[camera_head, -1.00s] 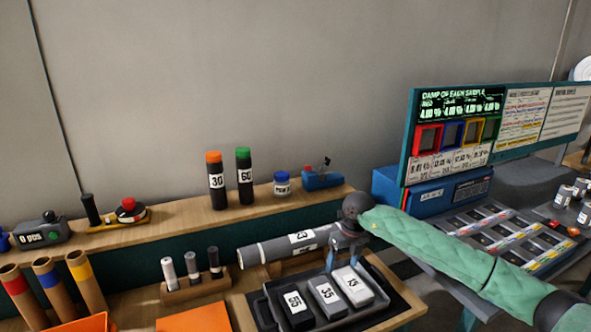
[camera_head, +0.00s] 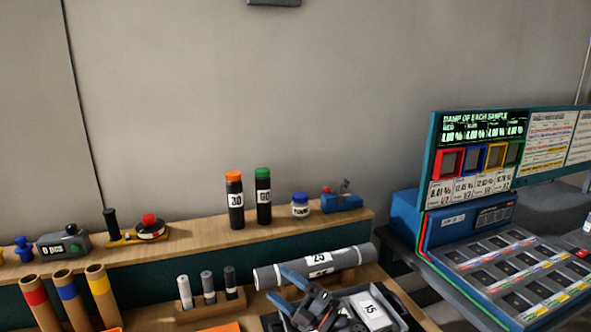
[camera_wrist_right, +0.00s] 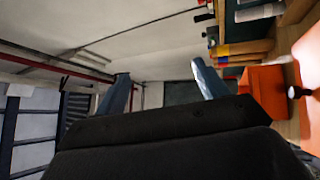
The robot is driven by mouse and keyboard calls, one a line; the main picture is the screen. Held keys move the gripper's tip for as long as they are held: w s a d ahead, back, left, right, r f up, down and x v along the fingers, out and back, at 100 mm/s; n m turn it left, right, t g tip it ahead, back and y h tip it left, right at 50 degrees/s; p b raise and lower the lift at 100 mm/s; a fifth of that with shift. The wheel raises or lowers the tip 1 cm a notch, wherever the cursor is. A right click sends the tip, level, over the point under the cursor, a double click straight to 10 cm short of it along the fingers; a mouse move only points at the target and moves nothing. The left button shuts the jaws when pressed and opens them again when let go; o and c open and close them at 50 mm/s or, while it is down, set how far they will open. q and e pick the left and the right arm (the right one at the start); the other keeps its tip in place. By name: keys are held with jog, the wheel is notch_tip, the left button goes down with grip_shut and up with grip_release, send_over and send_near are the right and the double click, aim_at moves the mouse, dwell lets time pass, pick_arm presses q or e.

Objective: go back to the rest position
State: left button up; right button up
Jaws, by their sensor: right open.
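My right gripper (camera_head: 282,287) is at the bottom centre of the head view, open, with its two blue fingertips apart and nothing between them. Its open fingers also show in the right wrist view (camera_wrist_right: 163,78). The grey roll marked 25 (camera_head: 322,263) lies slantwise just behind the gripper in the head view; the fingers do not grip it. What the roll rests on is partly hidden. A block marked 15 (camera_head: 371,311) lies in the dark tray (camera_head: 398,305), which the gripper partly covers. My left gripper is not in view.
A shelf (camera_head: 190,238) holds an orange-capped bottle (camera_head: 235,200), a green-capped bottle (camera_head: 263,197) and small devices. Coloured tubes (camera_head: 66,295) stand at lower left, beside a rack of small rolls (camera_head: 208,297). A blue device and sample panel (camera_head: 470,215) stand at right.

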jog(key=s+d+f+m+t+h, duration=0.2)
jog(key=s+d+f+m+h, duration=0.1)
jog(key=d+f+m+h, duration=0.55)
jog(key=s+d+f+m+t+h, duration=0.3)
jog(key=d+f+m+h, duration=0.2)
jog(key=d+m+h, duration=0.7)
jog(key=s+d+f+m+g+y, duration=0.15)
jog(key=s+f+g, duration=0.3)
jog(key=s, duration=0.45)
jog(key=s+d+f+m+g, duration=0.1)
jog(key=s+f+m+g, duration=0.3)
jog(key=s, duration=0.5)
jog(key=s+d+f+m+g, duration=0.1)
jog(key=s+f+g, duration=0.4)
jog(key=s, duration=0.4)
jog(key=s+a+f, duration=0.2)
jog(key=f, duration=1.5)
jog(key=s+a+f+g, duration=0.1)
jog(key=s+a+f, duration=0.1)
jog(key=f, duration=1.5)
jog(key=shift+f+y, duration=0.3)
jog(key=shift+y, duration=0.1)
jog(key=shift+w+a+g, duration=0.1)
jog(key=shift+a+g, duration=0.05)
jog(key=shift+g, duration=0.1)
